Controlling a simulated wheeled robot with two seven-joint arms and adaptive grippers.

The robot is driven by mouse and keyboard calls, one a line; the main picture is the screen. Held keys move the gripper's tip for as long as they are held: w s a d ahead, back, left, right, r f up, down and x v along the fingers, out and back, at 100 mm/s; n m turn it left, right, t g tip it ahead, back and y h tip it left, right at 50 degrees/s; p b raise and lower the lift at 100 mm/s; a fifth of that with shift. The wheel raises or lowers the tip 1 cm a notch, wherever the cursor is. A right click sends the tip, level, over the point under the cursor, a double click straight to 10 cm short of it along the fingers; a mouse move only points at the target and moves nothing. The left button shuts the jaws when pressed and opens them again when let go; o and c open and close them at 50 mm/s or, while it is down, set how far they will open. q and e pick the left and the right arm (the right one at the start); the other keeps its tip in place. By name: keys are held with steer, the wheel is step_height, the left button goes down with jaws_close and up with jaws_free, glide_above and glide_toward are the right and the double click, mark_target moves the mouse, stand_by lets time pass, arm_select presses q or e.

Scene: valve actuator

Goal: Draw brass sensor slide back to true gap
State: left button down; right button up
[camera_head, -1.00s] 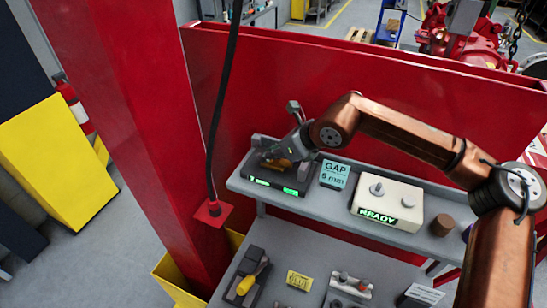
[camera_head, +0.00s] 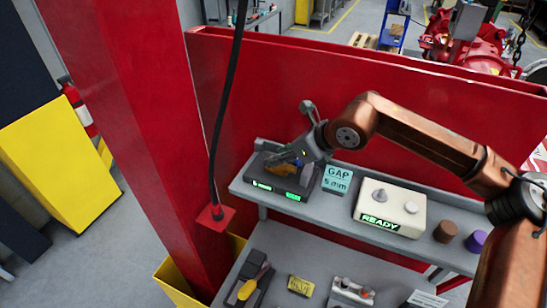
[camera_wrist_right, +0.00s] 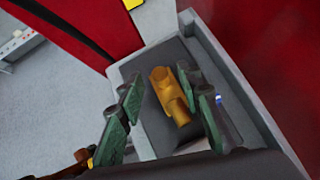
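The brass sensor slide (camera_wrist_right: 168,90) is a golden, peg-like piece on a dark base (camera_head: 289,190) on the grey shelf. In the head view the slide (camera_head: 281,170) is partly covered by my right gripper (camera_head: 281,156). In the wrist view my right gripper (camera_wrist_right: 168,105) is open, its green-padded fingers on either side of the slide, with space at the left finger. Whether the right finger touches it is unclear. The base has green lit readouts, too small to read surely. A teal sign (camera_head: 337,180) reads GAP 5 mm. My left gripper is not in view.
A cream box (camera_head: 388,209) with a lit READY label stands right of the sign, then a brown cylinder (camera_head: 445,231) and a purple one (camera_head: 476,241). A red panel (camera_head: 400,120) rises behind the shelf. A black cable (camera_head: 222,110) hangs at left.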

steer(key=v, duration=0.8)
steer(key=shift+s+d+r, duration=0.15)
steer(key=shift+d+r, duration=0.05)
steer(key=shift+c, duration=0.3)
